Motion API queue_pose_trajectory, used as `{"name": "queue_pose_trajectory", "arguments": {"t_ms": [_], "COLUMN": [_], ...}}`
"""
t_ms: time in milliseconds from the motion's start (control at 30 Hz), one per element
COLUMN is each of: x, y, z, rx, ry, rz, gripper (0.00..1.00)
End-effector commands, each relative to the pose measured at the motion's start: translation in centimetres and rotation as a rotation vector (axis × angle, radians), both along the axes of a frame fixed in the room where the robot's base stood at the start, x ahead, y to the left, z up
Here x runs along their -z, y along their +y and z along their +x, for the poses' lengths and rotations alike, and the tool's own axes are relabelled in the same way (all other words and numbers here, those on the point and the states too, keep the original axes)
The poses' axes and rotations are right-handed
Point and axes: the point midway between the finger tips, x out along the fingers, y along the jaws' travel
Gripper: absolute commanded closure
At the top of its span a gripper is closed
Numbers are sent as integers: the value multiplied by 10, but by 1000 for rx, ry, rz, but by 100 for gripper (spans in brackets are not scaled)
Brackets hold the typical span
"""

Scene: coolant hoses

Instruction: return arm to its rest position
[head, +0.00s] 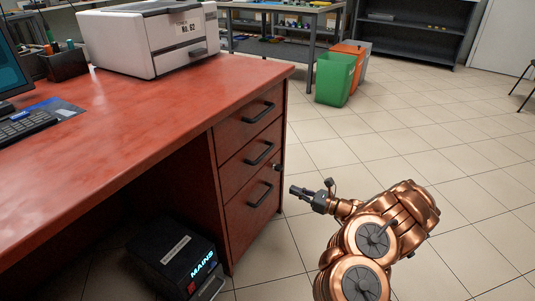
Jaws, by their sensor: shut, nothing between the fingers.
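My copper-coloured arm stands folded at the lower right of the head view. My gripper (299,191) is dark and points left, towards the drawer fronts of the red desk (150,85). It appears small and looks shut, with nothing held. It seems apart from the desk in the picture, but the exact distance is hard to tell. The lower parts of my arm run out of the bottom of the frame.
Three drawers with black handles (261,152) face my arm. A black box marked MAINS (170,255) sits under the desk. A printer (150,38) stands on top. Green (336,78) and orange (352,50) bins stand behind. Tiled floor (440,140) on the right is clear.

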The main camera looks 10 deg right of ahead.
Motion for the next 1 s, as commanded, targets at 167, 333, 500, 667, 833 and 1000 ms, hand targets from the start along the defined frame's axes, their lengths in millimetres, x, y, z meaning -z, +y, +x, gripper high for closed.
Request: {"name": "queue_pose_trajectory", "arguments": {"t_ms": [167,333,500,667,833,1000], "x": [-16,-83,-167,-236,-301,-355], "y": [10,57,120,172,215,249], "z": [1,-1,-19,-48,-88,-136], "rx": [-25,-147,-321,-482,-645,-805], "ry": [-16,-86,-186,-277,-374,-467], "rz": [-4,-30,-85,-152,-240,-341], "gripper": [100,100,100,100,100,100]}}
